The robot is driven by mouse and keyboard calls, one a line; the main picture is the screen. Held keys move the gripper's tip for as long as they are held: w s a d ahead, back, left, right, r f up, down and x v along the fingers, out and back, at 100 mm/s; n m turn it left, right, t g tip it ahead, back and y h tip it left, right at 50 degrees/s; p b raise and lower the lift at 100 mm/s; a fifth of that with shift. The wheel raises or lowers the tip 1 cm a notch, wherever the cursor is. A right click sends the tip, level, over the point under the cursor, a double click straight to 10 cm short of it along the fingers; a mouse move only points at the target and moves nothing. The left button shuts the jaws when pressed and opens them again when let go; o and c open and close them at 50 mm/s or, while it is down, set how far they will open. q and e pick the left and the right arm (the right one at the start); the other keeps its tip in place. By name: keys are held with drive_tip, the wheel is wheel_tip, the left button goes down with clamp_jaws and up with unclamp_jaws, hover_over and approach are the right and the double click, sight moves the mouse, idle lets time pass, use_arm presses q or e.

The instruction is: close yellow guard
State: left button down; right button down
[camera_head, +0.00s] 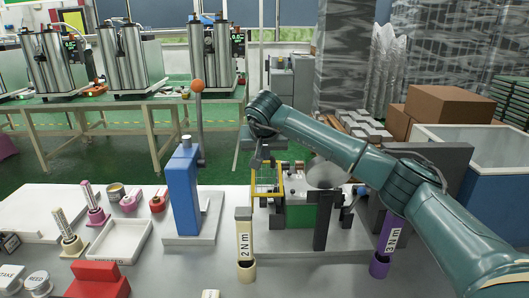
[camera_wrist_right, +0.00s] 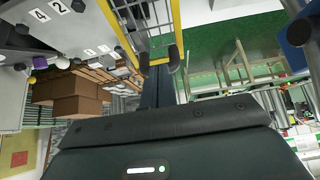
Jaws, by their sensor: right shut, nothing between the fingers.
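The yellow guard (camera_head: 268,194) is a thin yellow frame at the left side of a small green-based machine (camera_head: 300,215) in the middle of the bench. In the right wrist view the guard (camera_wrist_right: 118,30) is a yellow frame with wire mesh, close ahead. My right gripper (camera_head: 264,160) comes in from the right and hangs just above the guard, fingers downward, shut and empty. In the wrist view its fingertips (camera_wrist_right: 159,60) are by the frame's lower corner; whether they touch it I cannot tell. My left gripper is out of view.
A blue press (camera_head: 184,190) with an orange-knobbed lever stands left of the machine. A cream tester (camera_head: 244,240) and a purple tester (camera_head: 385,245) stand in front. A white tray (camera_head: 121,242) lies at left. My right arm hides part of the machine's surroundings.

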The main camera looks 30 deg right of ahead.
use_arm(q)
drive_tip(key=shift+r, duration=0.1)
